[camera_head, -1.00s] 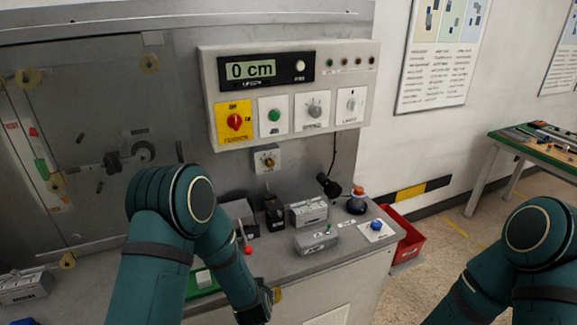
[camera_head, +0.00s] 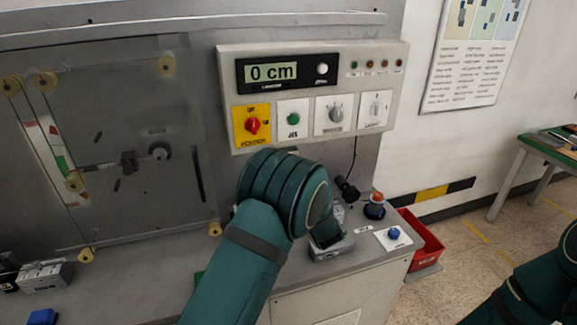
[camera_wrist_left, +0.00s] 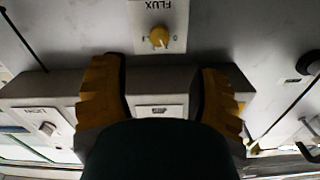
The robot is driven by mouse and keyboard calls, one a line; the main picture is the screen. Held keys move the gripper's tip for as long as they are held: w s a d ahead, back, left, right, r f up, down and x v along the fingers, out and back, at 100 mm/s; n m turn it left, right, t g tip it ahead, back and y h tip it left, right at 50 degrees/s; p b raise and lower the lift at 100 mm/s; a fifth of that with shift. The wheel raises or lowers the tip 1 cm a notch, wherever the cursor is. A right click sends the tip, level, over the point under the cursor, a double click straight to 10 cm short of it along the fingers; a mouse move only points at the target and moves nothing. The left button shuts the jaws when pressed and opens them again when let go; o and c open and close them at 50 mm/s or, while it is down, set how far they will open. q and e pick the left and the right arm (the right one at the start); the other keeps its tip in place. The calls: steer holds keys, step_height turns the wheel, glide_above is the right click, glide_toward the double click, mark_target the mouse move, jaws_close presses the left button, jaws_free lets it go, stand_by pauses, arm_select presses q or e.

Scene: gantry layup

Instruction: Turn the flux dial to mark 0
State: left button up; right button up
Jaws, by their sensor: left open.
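The flux dial (camera_wrist_left: 159,37) is a yellow knob on a white plate (camera_wrist_left: 150,15) marked FLUX, which reads upside down at the top of the left wrist view. My left gripper (camera_wrist_left: 162,95) shows there with its two yellow fingers wide apart and nothing held between them. The dial sits beyond the fingertips, roughly centred between them, and no finger appears to touch it. Its exact pointer setting is too small to read. In the head view my left arm (camera_head: 265,225) covers the dial and my left gripper. Only part of my right arm shows there, without its gripper.
A control box (camera_head: 225,100) on the wall has a display reading 0 cm, a red switch (camera_head: 253,125) and a green button (camera_head: 293,118). A blue knob (camera_head: 393,233) and a dark round-based control with an orange top (camera_head: 375,207) stand on the bench. A red bin (camera_head: 428,240) is beside it.

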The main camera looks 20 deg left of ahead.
arm_select(q)
steer(key=x, duration=1)
steer(key=shift+w+a+f+p, duration=0.1)
steer(key=shift+w+a+p, duration=0.1)
steer(key=shift+p, duration=0.1)
steer(key=shift+o, duration=0.2)
steer(key=shift+d, duration=0.1)
jaws_close()
